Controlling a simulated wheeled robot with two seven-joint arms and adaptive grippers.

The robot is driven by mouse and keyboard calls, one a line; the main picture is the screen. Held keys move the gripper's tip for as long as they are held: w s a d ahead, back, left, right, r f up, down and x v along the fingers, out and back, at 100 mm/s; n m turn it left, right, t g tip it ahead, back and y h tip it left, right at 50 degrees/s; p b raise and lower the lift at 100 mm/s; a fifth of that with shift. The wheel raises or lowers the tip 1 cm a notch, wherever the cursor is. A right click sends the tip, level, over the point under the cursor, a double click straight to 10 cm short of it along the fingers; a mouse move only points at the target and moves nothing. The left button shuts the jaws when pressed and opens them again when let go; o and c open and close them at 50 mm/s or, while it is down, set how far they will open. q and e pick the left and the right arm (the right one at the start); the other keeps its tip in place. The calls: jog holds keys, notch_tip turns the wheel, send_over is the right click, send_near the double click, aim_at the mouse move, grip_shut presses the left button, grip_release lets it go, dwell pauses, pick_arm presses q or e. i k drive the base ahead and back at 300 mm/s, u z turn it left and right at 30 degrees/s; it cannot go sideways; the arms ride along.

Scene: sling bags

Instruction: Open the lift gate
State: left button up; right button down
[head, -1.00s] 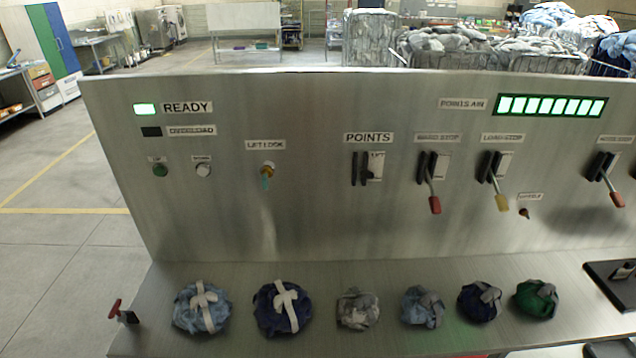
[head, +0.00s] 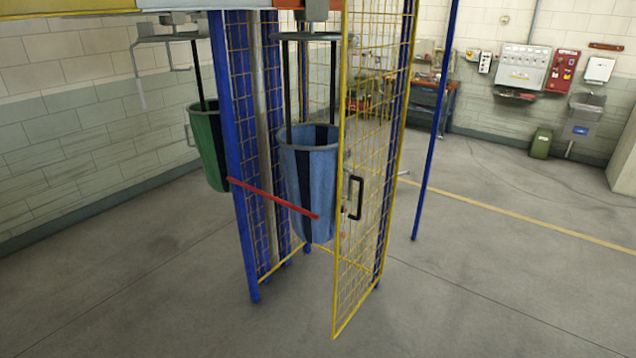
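The lift gate (head: 362,240) is a tall yellow-framed mesh panel right of centre in the head view. It meets a blue post (head: 399,110) on its right. Its lower free corner points toward me, away from the left front blue post (head: 240,200), so it appears swung outward. A black handle (head: 354,198) is on the panel. A red bar (head: 270,198) slopes from the left front post across a blue bucket-like bag (head: 308,165) hanging in the bay. Neither gripper is in view.
A green hanging bag (head: 206,150) is on the left. A separate slim blue post (head: 436,120) stands to the right. Wall panels (head: 525,68), a sink (head: 582,118) and a green bin (head: 541,141) are at the back right. The floor in front is clear.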

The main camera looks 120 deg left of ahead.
aim_at(344, 9)
jog(key=u, duration=4.1)
jog(key=i, duration=1.65)
jog(key=u, duration=0.25)
